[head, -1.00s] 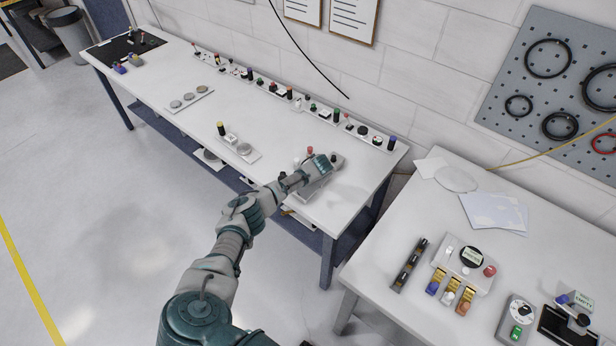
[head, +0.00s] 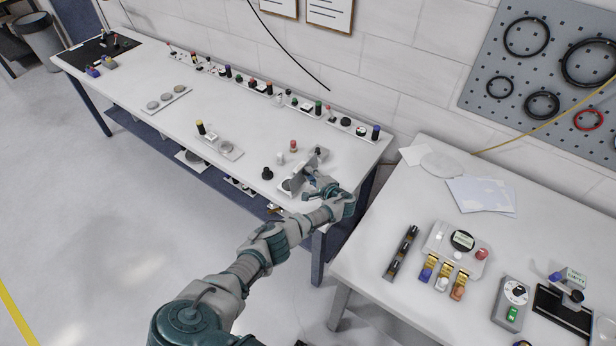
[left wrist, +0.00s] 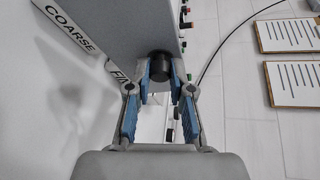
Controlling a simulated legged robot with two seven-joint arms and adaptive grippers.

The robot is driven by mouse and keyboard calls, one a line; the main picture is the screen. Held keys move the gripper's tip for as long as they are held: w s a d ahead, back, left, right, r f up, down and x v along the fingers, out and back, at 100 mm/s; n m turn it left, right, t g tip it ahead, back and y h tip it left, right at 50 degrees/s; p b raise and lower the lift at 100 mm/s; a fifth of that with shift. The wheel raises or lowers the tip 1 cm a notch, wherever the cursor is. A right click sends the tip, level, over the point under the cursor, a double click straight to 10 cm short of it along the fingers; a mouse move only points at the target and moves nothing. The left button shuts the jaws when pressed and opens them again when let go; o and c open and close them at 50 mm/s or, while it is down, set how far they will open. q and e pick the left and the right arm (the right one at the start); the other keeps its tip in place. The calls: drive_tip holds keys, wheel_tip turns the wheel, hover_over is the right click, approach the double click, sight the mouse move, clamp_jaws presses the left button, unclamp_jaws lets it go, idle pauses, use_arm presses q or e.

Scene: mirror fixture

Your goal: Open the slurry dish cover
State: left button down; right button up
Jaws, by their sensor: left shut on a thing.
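My left gripper (head: 314,178) is at the near right end of the long white table. In the left wrist view the left gripper (left wrist: 160,78) has its blue-padded fingers closed around a black knob (left wrist: 160,65) on a flat grey panel, which looks like the cover (left wrist: 125,25). In the head view the cover (head: 305,167) stands steeply tilted, just left of the fingers. A round grey dish (head: 289,185) shows below and left of it, partly hidden by the cover and the gripper. My right gripper is not in view.
A black knob-like piece (head: 267,173), a small white piece (head: 280,158) and a red-topped piece (head: 293,146) stand close by. A rail of small parts (head: 270,88) runs along the wall. A second table (head: 390,215) stands at right. The long table's middle is mostly clear.

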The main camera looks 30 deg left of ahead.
use_arm(q)
drive_tip(key=shift+d+f+y+b, duration=0.3)
drive_tip(key=shift+d+f+b, duration=0.1)
drive_tip(key=shift+b, duration=0.15)
drive_tip(key=shift+d, duration=0.1)
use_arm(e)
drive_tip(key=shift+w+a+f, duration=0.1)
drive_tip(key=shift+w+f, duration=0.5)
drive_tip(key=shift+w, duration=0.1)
use_arm(q)
drive_tip(key=c, duration=1.1)
unclamp_jaws()
drive_tip(key=shift+o, duration=0.4)
drive_tip(key=shift+r, duration=0.1)
